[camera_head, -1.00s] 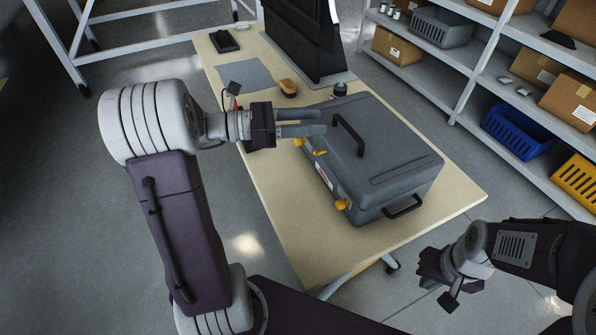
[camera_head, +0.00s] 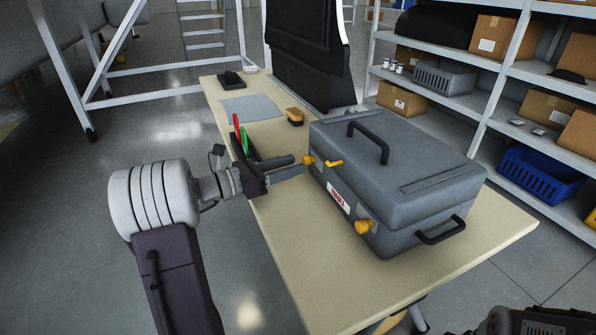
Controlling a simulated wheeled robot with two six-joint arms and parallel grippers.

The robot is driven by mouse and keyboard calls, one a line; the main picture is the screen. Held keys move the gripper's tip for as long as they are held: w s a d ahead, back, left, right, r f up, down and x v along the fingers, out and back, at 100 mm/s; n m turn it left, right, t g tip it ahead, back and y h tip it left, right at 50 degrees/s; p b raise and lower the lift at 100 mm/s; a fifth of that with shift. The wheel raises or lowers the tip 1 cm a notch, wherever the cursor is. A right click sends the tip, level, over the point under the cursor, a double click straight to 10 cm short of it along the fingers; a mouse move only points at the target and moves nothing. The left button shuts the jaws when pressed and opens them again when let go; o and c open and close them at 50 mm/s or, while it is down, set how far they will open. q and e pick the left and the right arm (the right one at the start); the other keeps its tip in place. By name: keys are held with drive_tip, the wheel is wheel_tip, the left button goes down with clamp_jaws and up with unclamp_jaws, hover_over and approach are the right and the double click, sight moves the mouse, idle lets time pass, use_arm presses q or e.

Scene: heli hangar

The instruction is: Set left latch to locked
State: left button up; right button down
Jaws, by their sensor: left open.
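The grey case (camera_head: 397,170) stands shut on the table, with a black handle (camera_head: 368,138) on its lid. The left latch (camera_head: 308,160) is yellow and sits at the left end of the case's front side. A yellow lever (camera_head: 333,163) sticks out just right of it; I cannot tell its exact setting. The other yellow latch (camera_head: 364,227) is at the near right end, past a red and white label (camera_head: 339,198). My left gripper (camera_head: 298,165) is open and empty, its fingertips close to the left latch; contact is unclear.
The table (camera_head: 300,255) also holds a brush (camera_head: 295,116), a grey cloth (camera_head: 251,107) and red and green handled tools (camera_head: 239,136) behind my left gripper. A dark panel (camera_head: 308,60) stands behind the case. Shelves with boxes are at right.

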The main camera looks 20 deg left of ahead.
sight(308, 160)
use_arm(q)
drive_tip(key=shift+x, duration=1.25)
clamp_jaws()
idle(0.4)
